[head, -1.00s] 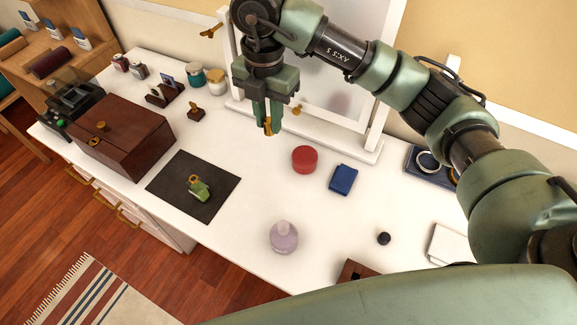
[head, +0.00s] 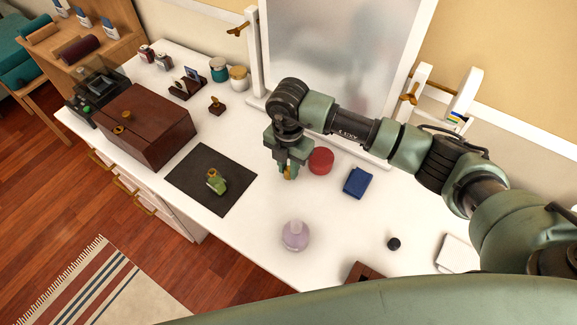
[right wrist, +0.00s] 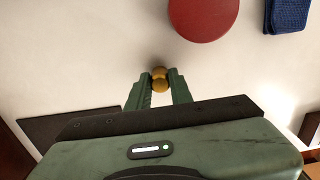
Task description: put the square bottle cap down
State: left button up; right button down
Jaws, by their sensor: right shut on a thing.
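The square bottle cap (right wrist: 159,84) is a small gold piece with a rounded end. My right gripper (head: 289,172) is shut on it, with a green fingertip on each side in the right wrist view. The gripper points down over the white table top (head: 255,215), left of the red round box; I cannot tell whether the cap touches the table. The square green bottle (head: 218,185) stands on the dark mat (head: 235,200), left of my right gripper, with gold at its neck. My left gripper is not in view.
The red round box (head: 321,160) and folded blue cloth (head: 357,182) are close on the right. A lilac bottle (head: 295,236) and a small black knob (head: 393,243) stand nearer. A wooden box (head: 150,125) is at left; the mirror (head: 335,60) is behind. White table between mat and lilac bottle is clear.

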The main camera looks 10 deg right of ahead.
aim_at(288, 169)
jog(key=shift+f, duration=0.2)
jog(key=shift+f, duration=0.1)
jog(key=c, duration=1.3)
grip_release()
jog(key=shift+o, duration=0.2)
notch_tip(288, 169, up, 12)
jog(key=b, duration=0.1)
jog(key=shift+b, duration=0.35)
jog(key=shift+s, duration=0.1)
